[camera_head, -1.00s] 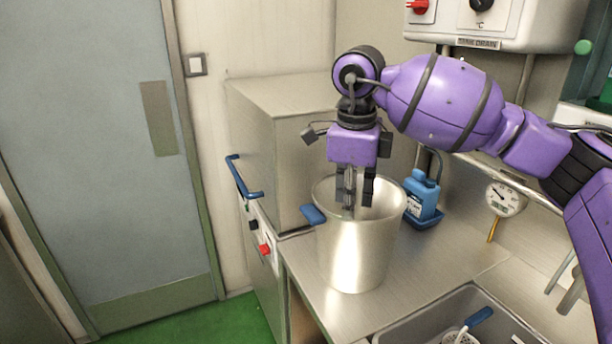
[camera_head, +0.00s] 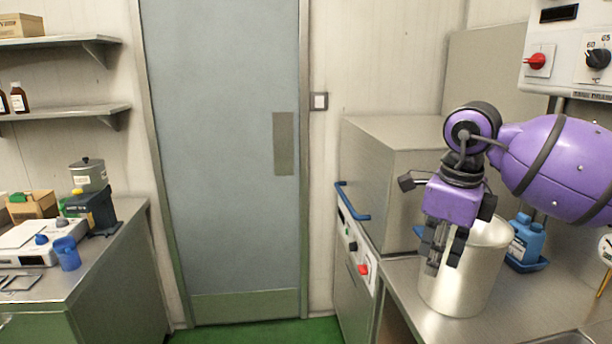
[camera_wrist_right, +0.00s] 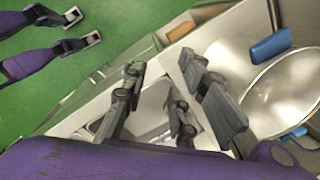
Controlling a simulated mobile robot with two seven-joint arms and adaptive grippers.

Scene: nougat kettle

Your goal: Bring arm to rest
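My right gripper (camera_head: 442,256) hangs with its fingers down in front of the left side of a steel kettle (camera_head: 478,278) in the head view, hiding part of its wall and rim. In the right wrist view, the fingers of the right gripper (camera_wrist_right: 172,100) are spread with nothing held between them. The kettle (camera_wrist_right: 285,95) lies to their right there, its bowl and blue handles showing. The fingers look outside the kettle; I cannot tell whether they touch it. My left gripper does not show in the head view.
A steel cabinet (camera_head: 385,150) with a blue bar handle stands behind the kettle. A blue bottle (camera_head: 526,240) stands right of it on the steel counter (camera_head: 405,290). Another bench (camera_head: 110,270) with a blue cup (camera_head: 66,254) is at left. Green floor lies between, before a grey door (camera_head: 222,200).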

